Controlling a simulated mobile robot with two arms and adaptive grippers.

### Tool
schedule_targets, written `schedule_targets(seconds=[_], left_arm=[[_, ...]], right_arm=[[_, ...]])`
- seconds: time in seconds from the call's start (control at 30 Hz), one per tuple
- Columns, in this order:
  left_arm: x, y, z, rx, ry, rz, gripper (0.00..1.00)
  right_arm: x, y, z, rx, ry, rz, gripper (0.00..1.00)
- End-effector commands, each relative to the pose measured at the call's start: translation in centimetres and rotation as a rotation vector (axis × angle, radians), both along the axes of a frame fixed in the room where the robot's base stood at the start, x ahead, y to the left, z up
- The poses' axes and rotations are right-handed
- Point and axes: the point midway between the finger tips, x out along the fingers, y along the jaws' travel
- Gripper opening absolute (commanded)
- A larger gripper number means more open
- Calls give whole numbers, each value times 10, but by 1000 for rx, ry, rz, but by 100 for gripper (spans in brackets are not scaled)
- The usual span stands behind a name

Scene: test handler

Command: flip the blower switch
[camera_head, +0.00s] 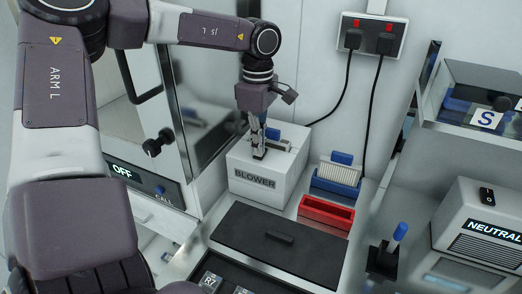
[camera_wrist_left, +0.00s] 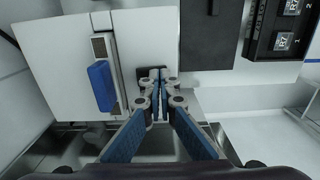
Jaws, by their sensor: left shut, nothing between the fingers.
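The blower (camera_head: 247,165) is a white box labelled "BLOWER" on the bench in the head view. My left gripper (camera_head: 259,154) points down at its top, fingers shut and empty. In the left wrist view the blower's white casing (camera_wrist_left: 60,60) fills the left side, and my left gripper (camera_wrist_left: 161,76) has its tips together at a small black part (camera_wrist_left: 144,73), apparently the switch. The fingers partly cover this part, so its position and any contact cannot be told. A blue block (camera_wrist_left: 101,86) sits in a slot beside it. My right gripper is not in view.
A red tray (camera_head: 325,213) and a blue rack (camera_head: 336,180) stand right of the blower, with a dark flat lid (camera_head: 262,252) in front. Cables hang from a wall outlet (camera_head: 368,36) behind. A "NEUTRAL" unit (camera_head: 458,208) stands at right.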

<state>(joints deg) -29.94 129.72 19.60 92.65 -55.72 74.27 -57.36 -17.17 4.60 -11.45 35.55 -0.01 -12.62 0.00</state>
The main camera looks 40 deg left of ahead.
Motion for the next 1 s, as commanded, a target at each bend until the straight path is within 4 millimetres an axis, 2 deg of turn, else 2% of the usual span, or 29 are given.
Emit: schedule_targets(seconds=[0.73,1.0], left_arm=[[0,0,63,0,-1,0,0],[0,0,68,0,-1,0,0]], right_arm=[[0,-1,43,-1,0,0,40],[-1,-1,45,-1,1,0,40]])
